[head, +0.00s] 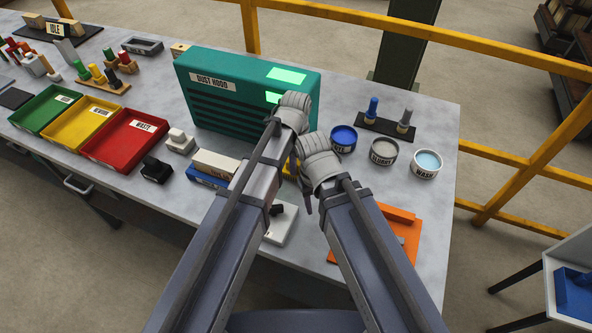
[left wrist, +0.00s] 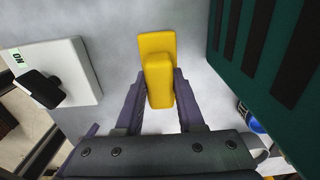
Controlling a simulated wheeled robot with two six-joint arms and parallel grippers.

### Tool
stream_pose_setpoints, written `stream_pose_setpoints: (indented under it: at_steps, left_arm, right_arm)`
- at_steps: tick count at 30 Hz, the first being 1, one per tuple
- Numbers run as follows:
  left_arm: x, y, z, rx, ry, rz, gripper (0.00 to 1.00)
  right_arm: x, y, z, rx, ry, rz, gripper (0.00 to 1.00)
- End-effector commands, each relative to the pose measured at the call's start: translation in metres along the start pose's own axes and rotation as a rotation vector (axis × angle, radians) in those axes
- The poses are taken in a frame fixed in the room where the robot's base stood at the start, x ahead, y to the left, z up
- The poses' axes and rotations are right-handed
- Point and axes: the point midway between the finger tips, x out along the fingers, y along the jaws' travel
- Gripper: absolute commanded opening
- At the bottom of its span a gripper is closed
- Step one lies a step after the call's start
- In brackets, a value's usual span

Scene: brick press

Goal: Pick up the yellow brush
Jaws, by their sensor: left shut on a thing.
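The yellow brush (left wrist: 158,80) is a yellow block with a wider, flat base and shows between my left fingers in the left wrist view. My left gripper (left wrist: 156,92) is shut on it. In the head view, only a bit of yellow (head: 290,169) shows between my two wrists, in front of the dust hood; the rest is hidden by my arms. I cannot tell whether the brush touches the table. My right gripper (head: 308,196) is close to the right of the left one; its fingers are mostly hidden.
The green dust hood (head: 235,93) stands right behind. A white switch box (head: 284,224) is in front. Labelled cans (head: 383,152) stand to the right, with an orange plate (head: 400,225) nearer. Green, yellow and red trays (head: 125,140) are at left.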

Motion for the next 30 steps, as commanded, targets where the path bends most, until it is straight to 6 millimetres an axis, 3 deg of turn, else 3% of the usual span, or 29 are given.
stream_pose_setpoints:
  at_steps: [5,20,30]
  left_arm:
    - [0.0,0.0,0.0,0.0,0.0,0.0,0.0]
    - [-0.001,0.0,0.0,0.0,0.0,0.0,0.0]
    - [-0.029,0.0,0.0,0.0,0.0,0.0,0.0]
  right_arm:
    - [0.0,0.0,0.0,0.0,0.0,0.0,0.5]
    - [-0.001,0.0,0.0,0.0,0.0,0.0,0.5]
    - [-0.029,0.003,0.002,0.0,0.0,0.0,0.5]
